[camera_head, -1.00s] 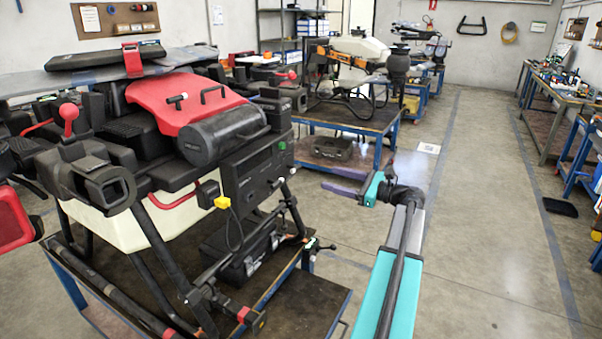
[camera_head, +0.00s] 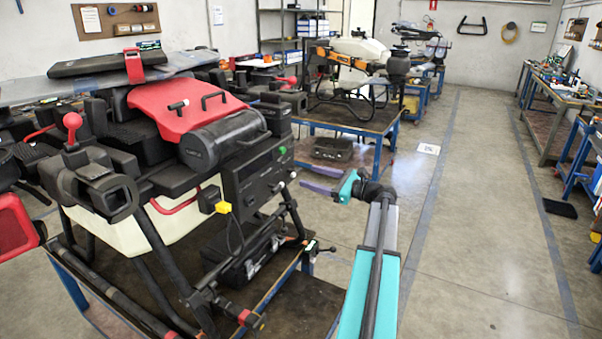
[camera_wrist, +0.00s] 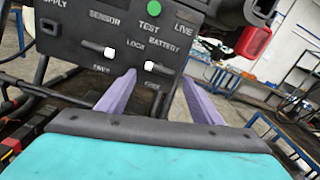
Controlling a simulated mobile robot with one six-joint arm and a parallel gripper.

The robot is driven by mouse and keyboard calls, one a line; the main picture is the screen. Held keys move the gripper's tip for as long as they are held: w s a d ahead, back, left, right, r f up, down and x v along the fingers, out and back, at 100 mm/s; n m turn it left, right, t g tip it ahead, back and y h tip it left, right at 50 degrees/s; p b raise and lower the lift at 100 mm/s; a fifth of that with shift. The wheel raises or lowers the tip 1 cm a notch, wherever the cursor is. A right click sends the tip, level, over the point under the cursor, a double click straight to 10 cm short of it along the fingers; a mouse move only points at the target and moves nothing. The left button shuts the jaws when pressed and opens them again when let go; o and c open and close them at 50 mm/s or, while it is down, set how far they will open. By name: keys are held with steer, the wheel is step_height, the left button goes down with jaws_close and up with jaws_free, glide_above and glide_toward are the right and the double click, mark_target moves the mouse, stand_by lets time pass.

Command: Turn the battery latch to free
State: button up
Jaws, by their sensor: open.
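The dark control panel (camera_wrist: 80,40) of the drone fills the upper left of the wrist view. It carries two small levers with white tips. The right lever, the battery latch (camera_wrist: 150,66), sits below the word BATTERY, with LOCK above and FREE below; its exact angle is hard to read. The other lever (camera_wrist: 108,52) is to its left. My gripper (camera_wrist: 158,77) is open, its two purple fingers on either side of the latch in the picture, apart from it as far as I can tell. In the head view my gripper (camera_head: 308,178) is right of the panel (camera_head: 252,180).
A green button (camera_wrist: 182,5) is on the panel above. The drone's red cover (camera_head: 185,105) and black cylinder (camera_head: 222,138) rise above the panel. Another drone table (camera_head: 350,125) stands behind my gripper.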

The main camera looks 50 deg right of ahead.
mark_target(293, 171)
steer(key=shift+p+x, duration=0.55)
steer(key=shift+x, duration=2.2)
steer(key=shift+c, duration=0.4)
steer(key=c, duration=0.7)
steer(key=shift+a, duration=0.2)
steer(key=shift+c, duration=1)
steer(key=shift+d, duration=0.15)
